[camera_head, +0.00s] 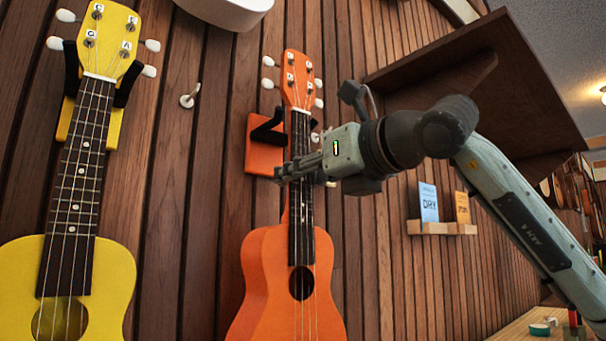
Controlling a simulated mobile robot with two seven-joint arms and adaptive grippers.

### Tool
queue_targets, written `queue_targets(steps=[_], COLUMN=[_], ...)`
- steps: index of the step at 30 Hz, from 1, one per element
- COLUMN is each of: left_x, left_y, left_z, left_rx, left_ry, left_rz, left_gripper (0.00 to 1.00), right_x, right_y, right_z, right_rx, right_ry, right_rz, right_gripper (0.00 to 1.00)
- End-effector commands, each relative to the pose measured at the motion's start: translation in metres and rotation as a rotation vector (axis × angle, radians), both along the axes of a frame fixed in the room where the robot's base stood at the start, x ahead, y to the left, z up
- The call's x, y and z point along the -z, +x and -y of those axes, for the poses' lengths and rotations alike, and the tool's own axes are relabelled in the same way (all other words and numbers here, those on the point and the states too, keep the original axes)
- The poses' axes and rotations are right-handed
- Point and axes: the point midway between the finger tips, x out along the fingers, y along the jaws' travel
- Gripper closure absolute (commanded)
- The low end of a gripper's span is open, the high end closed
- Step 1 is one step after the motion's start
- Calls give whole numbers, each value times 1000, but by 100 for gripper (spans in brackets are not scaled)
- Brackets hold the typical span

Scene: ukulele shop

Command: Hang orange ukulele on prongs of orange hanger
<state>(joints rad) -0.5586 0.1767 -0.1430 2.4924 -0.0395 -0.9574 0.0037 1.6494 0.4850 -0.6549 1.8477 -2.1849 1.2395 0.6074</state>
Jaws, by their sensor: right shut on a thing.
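The orange ukulele (266,277) is upright, its headstock (297,78) at the top and its lower body cut off by the frame edge. My right gripper (290,174) is shut on the ukulele's dark neck, below the headstock. The orange hanger (256,150) is fixed to the slatted wall, just left of the neck. Its black prong (267,130) sticks out beside the neck at about the height of the upper frets. The other prong is mostly hidden behind the neck. I cannot tell whether the neck sits between the prongs. My left gripper is not in view.
A yellow ukulele (102,277) hangs on a yellow hanger (66,118) at left. A bare hook (189,96) is on the wall between. A dark shelf (470,75) juts out above my right arm. A small ledge (440,228) holds blue and orange cards.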

Motion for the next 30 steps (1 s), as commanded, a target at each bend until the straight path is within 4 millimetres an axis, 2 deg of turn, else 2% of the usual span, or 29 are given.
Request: queue_targets(steps=[15,30], left_x=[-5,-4], left_y=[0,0], left_z=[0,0], left_rx=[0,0], left_ry=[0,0], left_rz=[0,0], left_gripper=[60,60], right_x=[-2,-1], right_y=[18,19], right_z=[-13,-14], right_rx=[0,1], right_ry=[2,2], right_rz=[4,5], right_gripper=[100,100])
